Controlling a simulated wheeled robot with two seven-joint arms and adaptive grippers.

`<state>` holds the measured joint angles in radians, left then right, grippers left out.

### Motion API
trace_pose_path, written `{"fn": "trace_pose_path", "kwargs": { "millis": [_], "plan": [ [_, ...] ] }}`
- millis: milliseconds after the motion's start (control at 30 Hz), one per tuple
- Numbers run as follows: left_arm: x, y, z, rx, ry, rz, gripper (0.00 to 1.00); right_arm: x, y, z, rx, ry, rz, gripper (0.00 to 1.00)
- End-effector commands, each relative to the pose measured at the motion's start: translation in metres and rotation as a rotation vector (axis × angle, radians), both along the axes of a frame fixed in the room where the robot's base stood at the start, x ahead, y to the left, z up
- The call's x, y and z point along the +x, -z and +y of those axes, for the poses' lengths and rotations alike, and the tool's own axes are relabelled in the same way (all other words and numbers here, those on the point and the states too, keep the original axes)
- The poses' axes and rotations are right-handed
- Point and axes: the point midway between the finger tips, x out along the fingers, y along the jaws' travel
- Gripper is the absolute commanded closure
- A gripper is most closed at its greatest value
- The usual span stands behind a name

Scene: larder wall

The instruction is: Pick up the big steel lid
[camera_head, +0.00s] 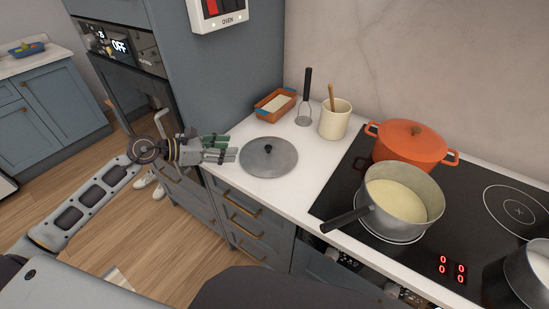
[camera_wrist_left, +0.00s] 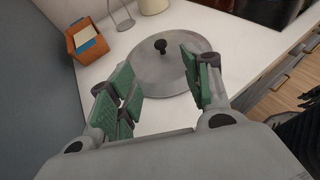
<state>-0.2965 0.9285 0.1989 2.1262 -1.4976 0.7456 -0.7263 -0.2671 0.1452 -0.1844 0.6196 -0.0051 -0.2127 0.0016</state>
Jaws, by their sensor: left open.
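The big steel lid (camera_head: 268,160) lies flat on the white counter, left of the hob, with a dark knob on top. It also shows in the left wrist view (camera_wrist_left: 165,72), ahead of the fingers, with its knob between their directions. My left gripper (camera_head: 229,149) is open and empty, just left of the lid at the counter's edge. In the left wrist view its green-padded fingers (camera_wrist_left: 160,88) are spread apart, and the right finger overlaps the lid's edge in the picture. I cannot tell whether it touches. My right gripper is not in view.
An orange dish (camera_head: 275,103), a masher (camera_head: 305,105) and a cream utensil pot (camera_head: 335,120) stand behind the lid. An orange pot (camera_head: 411,146) and a steel saucepan (camera_head: 418,211) with its handle toward the lid's side stand on the hob (camera_head: 335,198). Counter in front of the lid is clear.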

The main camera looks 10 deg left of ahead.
Motion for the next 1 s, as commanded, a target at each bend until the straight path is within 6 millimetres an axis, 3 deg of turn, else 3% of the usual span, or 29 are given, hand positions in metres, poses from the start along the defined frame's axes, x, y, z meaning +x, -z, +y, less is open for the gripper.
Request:
{"fn": "trace_pose_path", "kwargs": {
  "millis": [167, 400, 1000],
  "plan": [
    [0.0, 0.003, 0.0, 0.003, 0.002, -0.002, 0.51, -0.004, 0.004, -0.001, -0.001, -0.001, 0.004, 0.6],
    [0.0, 0.002, 0.0, 0.003, 0.002, -0.002, 0.51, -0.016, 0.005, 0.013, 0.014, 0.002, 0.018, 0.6],
    [0.015, 0.01, -0.016, 0.001, 0.001, -0.003, 0.51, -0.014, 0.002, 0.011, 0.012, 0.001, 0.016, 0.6]
  ]
}}
